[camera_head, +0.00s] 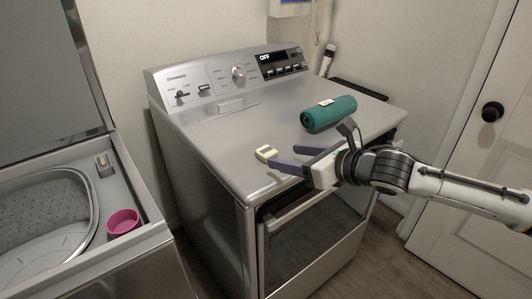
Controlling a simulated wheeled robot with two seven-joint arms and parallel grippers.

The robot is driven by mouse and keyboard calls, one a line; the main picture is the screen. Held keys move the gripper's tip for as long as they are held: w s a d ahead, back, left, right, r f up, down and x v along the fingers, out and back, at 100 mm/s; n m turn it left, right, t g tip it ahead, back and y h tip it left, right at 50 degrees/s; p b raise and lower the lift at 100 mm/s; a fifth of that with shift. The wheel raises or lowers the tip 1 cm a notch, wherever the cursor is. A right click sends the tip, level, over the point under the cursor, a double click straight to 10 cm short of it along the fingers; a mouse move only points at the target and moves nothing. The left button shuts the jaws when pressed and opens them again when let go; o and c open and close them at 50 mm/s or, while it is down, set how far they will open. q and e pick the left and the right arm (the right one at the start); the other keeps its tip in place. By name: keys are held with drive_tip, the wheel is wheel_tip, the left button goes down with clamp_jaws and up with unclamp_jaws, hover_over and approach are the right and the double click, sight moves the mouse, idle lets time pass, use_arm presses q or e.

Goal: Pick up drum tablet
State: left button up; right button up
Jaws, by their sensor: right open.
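A small cream-white block (265,153), which looks like the drum tablet, lies on the top of the grey dryer near its front edge. My right gripper (283,157) comes in from the right, with its two purple fingers spread and pointing left toward the block. The fingertips are just to the right of the block, and nothing shows between them. I cannot tell how high the fingers are above the dryer top. My left gripper is not in view.
A rolled teal towel or mat (328,114) with a small white piece on it lies behind my right gripper. The open washer (135,180) stands at the left, with a pink cup (123,222) on its rim. A white door (480,150) is at the right. The dryer top's left part is clear.

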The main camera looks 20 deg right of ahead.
sight(271, 153)
drive_tip(key=shift+a+r+x, duration=0.1)
drive_tip(key=shift+a+x, duration=0.05)
drive_tip(key=shift+x, duration=1.35)
drive_tip(key=shift+a+r+x, duration=0.1)
drive_tip(key=shift+a+x, duration=0.05)
drive_tip(key=shift+x, duration=1.3)
drive_tip(key=c, duration=1.1)
